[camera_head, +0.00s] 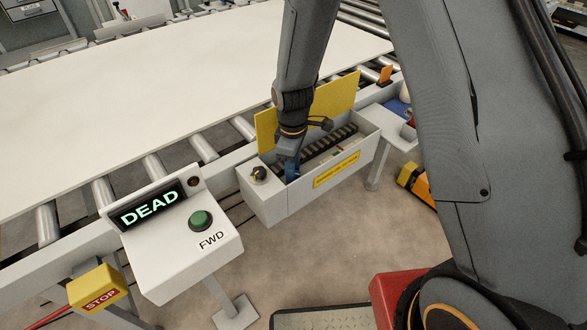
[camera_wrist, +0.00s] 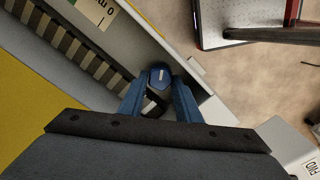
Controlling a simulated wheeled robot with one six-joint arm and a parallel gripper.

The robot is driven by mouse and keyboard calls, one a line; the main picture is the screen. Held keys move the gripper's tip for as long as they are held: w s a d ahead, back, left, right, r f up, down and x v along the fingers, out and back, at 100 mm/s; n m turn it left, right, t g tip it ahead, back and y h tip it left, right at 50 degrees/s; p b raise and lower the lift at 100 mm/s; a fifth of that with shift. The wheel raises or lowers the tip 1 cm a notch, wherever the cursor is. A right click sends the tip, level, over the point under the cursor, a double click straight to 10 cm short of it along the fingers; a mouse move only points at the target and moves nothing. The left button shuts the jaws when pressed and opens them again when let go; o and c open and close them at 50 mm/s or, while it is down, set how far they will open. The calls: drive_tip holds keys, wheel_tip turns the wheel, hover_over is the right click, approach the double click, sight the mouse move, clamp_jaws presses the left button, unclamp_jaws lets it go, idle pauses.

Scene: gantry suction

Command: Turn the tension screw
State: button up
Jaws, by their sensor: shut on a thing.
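The tension screw (camera_wrist: 160,78) shows in the wrist view as a small blue head with a white line across it, inside a grey open box near its end wall. My gripper (camera_wrist: 158,98) has its two blue fingers closed on either side of the screw, with a dark part between them. In the head view my gripper (camera_head: 290,170) points down into the left part of the open box (camera_head: 285,207). The screw is hidden there behind the fingers. A dark ribbed belt or chain (camera_head: 322,146) runs along the box, also in the wrist view (camera_wrist: 75,45).
A yellow lid (camera_head: 340,95) stands open behind the box. A black and yellow knob (camera_head: 259,174) sits on the box's left end. A panel reading DEAD (camera_head: 150,205) with a green FWD button (camera_head: 201,220) and a yellow STOP box (camera_head: 98,288) stand left.

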drive_tip(key=n, duration=0.5)
drive_tip(key=shift+w+r, duration=0.1)
drive_tip(key=shift+n, duration=0.3)
idle(0.4)
drive_tip(key=o, duration=0.7)
drive_tip(key=shift+o, duration=0.4)
